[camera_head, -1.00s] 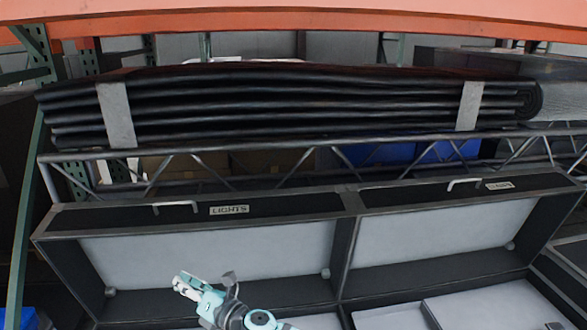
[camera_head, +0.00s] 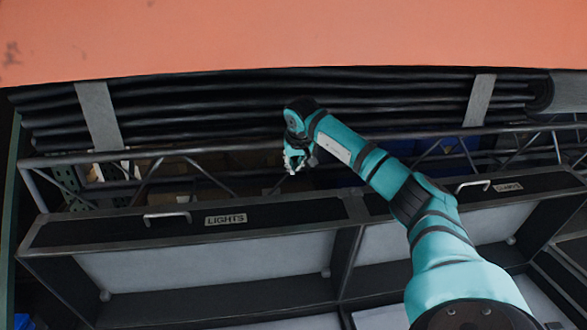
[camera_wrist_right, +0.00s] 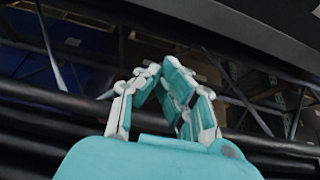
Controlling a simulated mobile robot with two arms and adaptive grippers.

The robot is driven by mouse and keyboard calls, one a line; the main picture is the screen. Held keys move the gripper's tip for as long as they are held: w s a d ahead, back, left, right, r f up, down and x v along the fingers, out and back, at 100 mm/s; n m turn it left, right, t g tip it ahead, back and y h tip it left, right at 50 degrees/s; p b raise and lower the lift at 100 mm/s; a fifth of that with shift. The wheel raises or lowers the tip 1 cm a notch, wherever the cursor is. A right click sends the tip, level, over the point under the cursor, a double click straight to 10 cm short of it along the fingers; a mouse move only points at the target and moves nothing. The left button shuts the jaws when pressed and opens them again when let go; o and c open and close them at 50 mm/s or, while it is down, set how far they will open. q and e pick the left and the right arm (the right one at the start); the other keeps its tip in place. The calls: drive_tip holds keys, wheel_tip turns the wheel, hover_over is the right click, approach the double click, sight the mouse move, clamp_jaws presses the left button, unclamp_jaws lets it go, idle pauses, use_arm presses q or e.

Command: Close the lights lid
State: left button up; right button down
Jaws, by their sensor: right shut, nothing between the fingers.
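The lights lid (camera_head: 205,258) stands raised, its pale inner face toward me. A LIGHTS label (camera_head: 226,220) and a pale handle (camera_head: 167,217) sit on its dark upper edge strip. My right gripper (camera_head: 291,166) is above and behind that edge, to the right of the label, in front of the metal truss. It is shut and empty, and it does not appear to touch the lid. In the right wrist view the fingers (camera_wrist_right: 165,85) come together with nothing between them, and a dark edge (camera_wrist_right: 255,30) crosses the top. My left gripper is not in view.
A second raised lid (camera_head: 390,245) with its own handle (camera_head: 473,185) stands to the right. Behind both runs a metal truss (camera_head: 400,133) under strapped black rolls (camera_head: 230,105). An orange beam (camera_head: 280,35) crosses the top.

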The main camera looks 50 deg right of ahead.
wheel_tip(320, 180, down, 8)
drive_tip(key=p, duration=0.2)
drive_tip(key=shift+r, duration=0.2)
idle(0.3)
drive_tip(key=shift+a, duration=0.1)
